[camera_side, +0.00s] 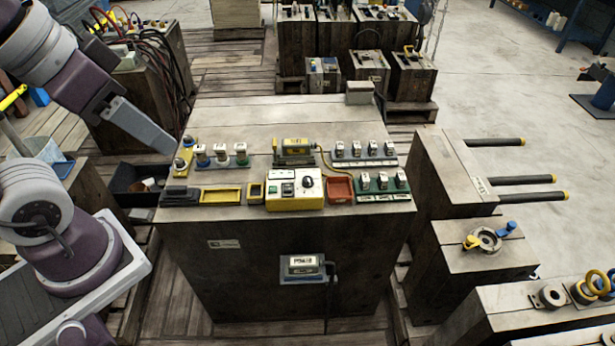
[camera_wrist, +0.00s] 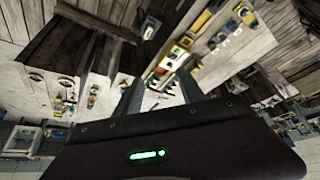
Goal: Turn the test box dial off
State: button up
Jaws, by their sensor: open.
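The test box (camera_side: 295,189) is a yellow box with a white top at the front middle of the wooden bench block. Its black dial (camera_side: 308,182) is on the right half of the top; which way it points is too small to tell. My gripper (camera_side: 172,150) is at the upper left, above the bench's left edge, well apart from the box. Its jaws are open and empty. In the wrist view the yellow and white test box (camera_wrist: 173,58) lies beyond the spread fingers (camera_wrist: 160,92), small and tilted.
A yellow tray (camera_side: 221,196) and a red tray (camera_side: 340,189) flank the box. A grey and yellow device (camera_side: 294,150) stands behind the box. The bench's rear (camera_side: 270,112) is mostly clear.

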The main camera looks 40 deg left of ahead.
jog(key=w+m+g, duration=0.1)
jog(key=w, duration=0.9)
jog(key=m+g, duration=0.4)
jog(key=m, duration=0.1)
send_over(308, 179)
jog(key=s, duration=0.1)
notch_tip(308, 179, down, 20)
jog(key=shift+m, duration=0.4)
jog(key=f, duration=0.8)
jog(key=w+f, duration=0.1)
jog(key=f, duration=0.4)
jog(key=shift+f, duration=0.25)
jog(key=shift+c, duration=0.5)
grip_shut()
